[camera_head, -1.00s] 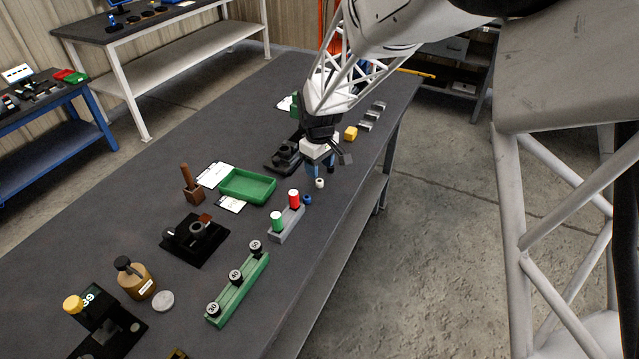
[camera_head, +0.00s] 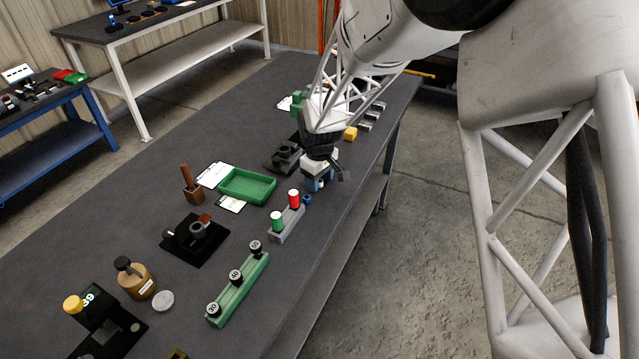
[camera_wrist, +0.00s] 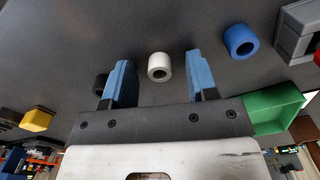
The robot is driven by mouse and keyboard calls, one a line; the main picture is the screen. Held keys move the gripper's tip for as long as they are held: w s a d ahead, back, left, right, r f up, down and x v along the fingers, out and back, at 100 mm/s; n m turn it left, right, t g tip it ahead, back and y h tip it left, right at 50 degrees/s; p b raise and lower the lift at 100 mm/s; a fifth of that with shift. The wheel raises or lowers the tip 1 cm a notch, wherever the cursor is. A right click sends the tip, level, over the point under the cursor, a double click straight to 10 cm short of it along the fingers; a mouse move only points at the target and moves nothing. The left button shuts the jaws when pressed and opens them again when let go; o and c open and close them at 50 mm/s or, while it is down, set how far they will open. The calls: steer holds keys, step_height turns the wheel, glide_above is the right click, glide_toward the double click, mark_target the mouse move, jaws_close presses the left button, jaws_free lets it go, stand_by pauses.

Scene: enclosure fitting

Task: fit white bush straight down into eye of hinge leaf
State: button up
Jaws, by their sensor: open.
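The white bush (camera_wrist: 160,66) stands on the dark bench top in the wrist view, a short hollow cylinder with its round opening showing. My gripper (camera_wrist: 157,58) is open, with one blue finger on each side of the bush and a visible gap to both.
A blue ring (camera_wrist: 240,40) stands right of the bush. A grey block (camera_head: 287,224) with red and green capped pegs is close to my gripper. A green tray (camera_head: 248,197), a dark fixture (camera_head: 284,160) and a green rail (camera_head: 238,290) with black knobs stand around. The bench's right edge is near.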

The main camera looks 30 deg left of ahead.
stand_by(0.4)
jaws_close()
steer(key=shift+r, duration=0.2)
steer(key=shift+r, duration=0.5)
step_height(320, 180, up, 2)
steer(key=shift+r, duration=0.1)
steer(key=s+d, duration=0.3)
steer(key=s, duration=0.1)
steer(key=s+d+r, duration=0.1)
steer(key=s+d, duration=0.6)
steer(key=s, duration=0.1)
steer(key=shift+d+r, duration=0.2)
steer(key=shift+r, duration=0.05)
stand_by(0.4)
steer(key=w+a+r, duration=0.3)
steer(key=w+a, duration=0.5)
steer(key=a, duration=0.4)
steer(key=w+a+r, duration=0.4)
steer(key=w+a, duration=0.5)
steer(key=a, duration=0.3)
steer(key=shift+a, duration=0.35)
